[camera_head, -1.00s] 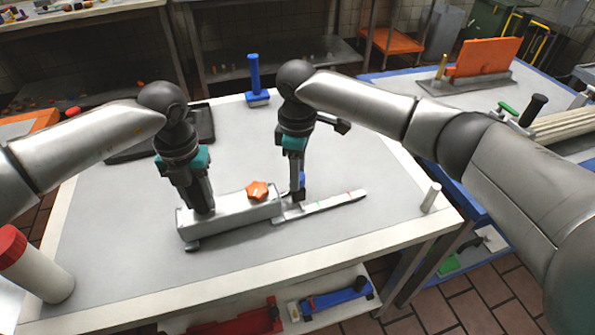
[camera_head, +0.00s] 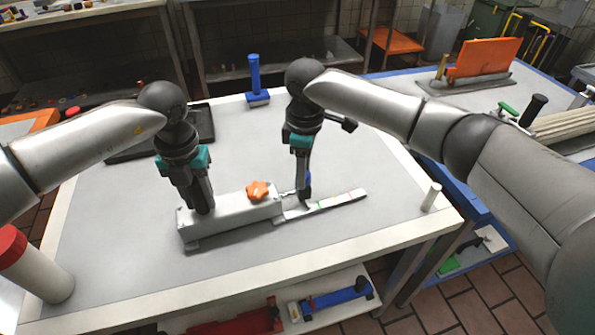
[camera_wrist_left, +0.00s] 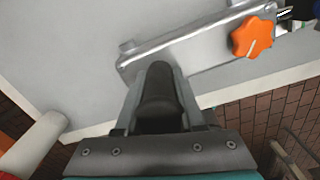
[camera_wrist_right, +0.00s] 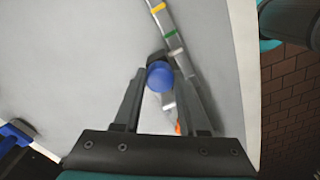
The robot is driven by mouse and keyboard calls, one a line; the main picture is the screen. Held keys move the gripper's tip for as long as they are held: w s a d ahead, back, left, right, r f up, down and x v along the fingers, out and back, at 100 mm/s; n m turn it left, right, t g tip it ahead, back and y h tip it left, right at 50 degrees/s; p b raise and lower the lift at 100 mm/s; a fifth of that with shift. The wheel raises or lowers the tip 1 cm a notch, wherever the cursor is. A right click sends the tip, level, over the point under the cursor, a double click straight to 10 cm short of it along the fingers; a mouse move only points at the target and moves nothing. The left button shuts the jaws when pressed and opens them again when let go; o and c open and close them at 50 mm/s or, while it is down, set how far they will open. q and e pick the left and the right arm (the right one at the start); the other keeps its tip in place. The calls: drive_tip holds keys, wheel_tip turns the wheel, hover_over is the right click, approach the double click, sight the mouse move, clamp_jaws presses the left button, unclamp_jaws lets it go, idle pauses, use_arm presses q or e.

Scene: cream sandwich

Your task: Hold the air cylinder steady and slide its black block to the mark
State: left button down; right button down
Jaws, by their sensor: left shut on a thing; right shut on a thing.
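The air cylinder's long grey body (camera_head: 238,217) lies on the white table, with an orange star knob (camera_head: 257,190) near its right end. My left gripper (camera_head: 204,208) is shut on the body near its left end; the left wrist view also shows the body (camera_wrist_left: 190,48). A flat rail (camera_head: 335,203) with coloured marks runs right from the body. My right gripper (camera_head: 304,199) is shut on the black block, which carries a blue knob (camera_wrist_right: 160,76). A thin rod shows between body and block.
A small white cylinder (camera_head: 431,197) stands at the table's right edge. A red-capped white cylinder (camera_head: 38,265) stands at front left. A blue-handled tool (camera_head: 256,82) and a dark tray (camera_head: 165,139) are at the back.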

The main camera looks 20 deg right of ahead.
drive_tip(key=d, duration=1.1)
drive_tip(key=shift+w, duration=0.3)
drive_tip(key=shift+c, duration=2.2)
unclamp_jaws()
drive_tip(key=shift+a, duration=0.15)
wheel_tip(320, 180, up, 12)
